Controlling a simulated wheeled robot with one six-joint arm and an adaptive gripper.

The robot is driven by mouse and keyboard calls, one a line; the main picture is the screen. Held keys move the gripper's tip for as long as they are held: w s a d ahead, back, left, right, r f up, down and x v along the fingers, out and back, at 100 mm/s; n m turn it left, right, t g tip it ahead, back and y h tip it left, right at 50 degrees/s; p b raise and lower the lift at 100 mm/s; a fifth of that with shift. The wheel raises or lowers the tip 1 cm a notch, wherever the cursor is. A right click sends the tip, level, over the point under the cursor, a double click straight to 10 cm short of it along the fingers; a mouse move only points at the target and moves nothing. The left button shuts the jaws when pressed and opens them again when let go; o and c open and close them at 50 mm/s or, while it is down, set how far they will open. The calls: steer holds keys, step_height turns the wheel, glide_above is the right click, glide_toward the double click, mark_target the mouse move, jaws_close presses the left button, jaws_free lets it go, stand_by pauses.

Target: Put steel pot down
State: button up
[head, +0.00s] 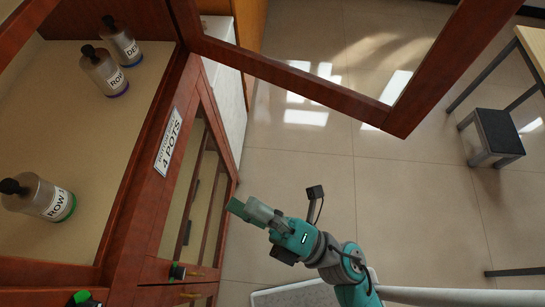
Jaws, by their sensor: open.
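My gripper (246,209) is in front of the red-brown cabinet, over the tiled floor and to the right of the cabinet front. It is open, and I see no pot in it. I cannot tell which is the task's steel pot.
The open framed cabinet door (290,77) reaches across the upper middle. A lower glazed door (190,195) is beside my gripper. A dark-topped stool (497,134) stands right. The central floor is clear.

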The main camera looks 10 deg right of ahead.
steer(key=s+d+f+m+h, duration=0.6)
steer(key=d+f+m+h, duration=0.2)
steer(key=m, duration=0.6)
steer(key=s+d+f+m+t+h, duration=0.1)
steer(key=s+d+f+m+h, duration=0.6)
steer(key=d+m+h, duration=0.4)
steer(key=f+m, duration=0.1)
steer(key=m, duration=0.3)
steer(key=shift+s+d+f+h, duration=0.15)
steer(key=shift+s+d+h, duration=0.15)
steer(key=shift+h, duration=0.1)
